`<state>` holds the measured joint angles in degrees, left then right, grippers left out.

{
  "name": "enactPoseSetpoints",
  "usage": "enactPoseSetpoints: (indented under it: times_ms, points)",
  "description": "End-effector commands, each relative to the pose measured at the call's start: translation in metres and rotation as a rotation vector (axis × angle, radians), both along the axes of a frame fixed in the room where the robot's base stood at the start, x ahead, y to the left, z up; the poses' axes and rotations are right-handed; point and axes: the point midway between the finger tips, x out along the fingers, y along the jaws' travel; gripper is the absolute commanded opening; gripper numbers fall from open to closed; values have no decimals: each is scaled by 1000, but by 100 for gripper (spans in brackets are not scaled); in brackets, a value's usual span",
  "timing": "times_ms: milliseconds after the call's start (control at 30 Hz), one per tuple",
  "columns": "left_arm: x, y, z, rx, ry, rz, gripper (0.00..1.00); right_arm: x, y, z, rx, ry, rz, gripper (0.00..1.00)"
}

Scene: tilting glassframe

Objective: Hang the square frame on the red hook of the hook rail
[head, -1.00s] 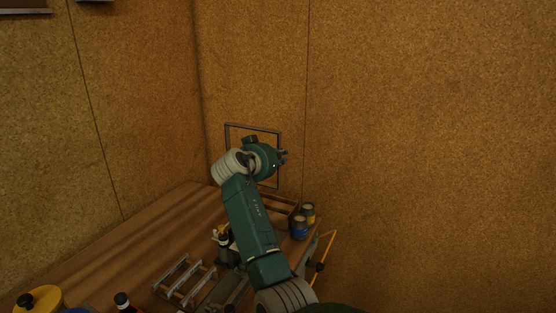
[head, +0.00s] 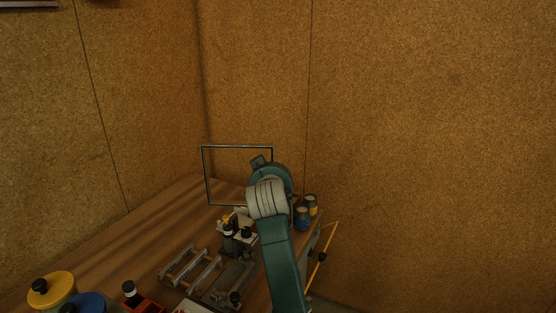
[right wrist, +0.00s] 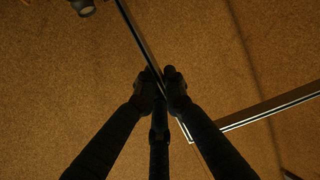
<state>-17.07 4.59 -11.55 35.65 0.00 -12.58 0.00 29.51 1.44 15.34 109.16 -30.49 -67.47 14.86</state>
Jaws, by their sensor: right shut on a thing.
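The square frame (head: 203,175) is a thin dark-edged frame held upright above the table in the head view. Its right side is hidden behind my right arm. In the right wrist view my right gripper (right wrist: 162,86) is shut on one bar of the frame (right wrist: 142,38), near a corner. A second bar runs off to the right there. In the head view my right wrist hides the gripper. My left gripper is in neither view. I cannot make out the hook rail or its red hook in these frames.
The wooden table (head: 130,235) holds a slatted metal rack (head: 190,268), dark bottles (head: 228,230), small cans (head: 303,218) and a yellow-lidded container (head: 52,290). Cork walls meet in a corner behind. The table's back left part is clear.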

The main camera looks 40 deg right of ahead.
Motion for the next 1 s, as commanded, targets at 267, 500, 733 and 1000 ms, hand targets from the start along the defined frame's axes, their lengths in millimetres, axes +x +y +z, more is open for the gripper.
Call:
enactPoseSetpoints:
  times_ms: [267,500,733,1000]
  points:
    - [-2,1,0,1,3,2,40,-67,76,-24,-13,11,449,0]
    - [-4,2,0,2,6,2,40,-118,144,-44,-10,18,835,0]
    - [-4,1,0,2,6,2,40,-161,204,-58,-4,12,1170,0]
    - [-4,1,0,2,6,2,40,-198,252,-70,1,5,1444,0]
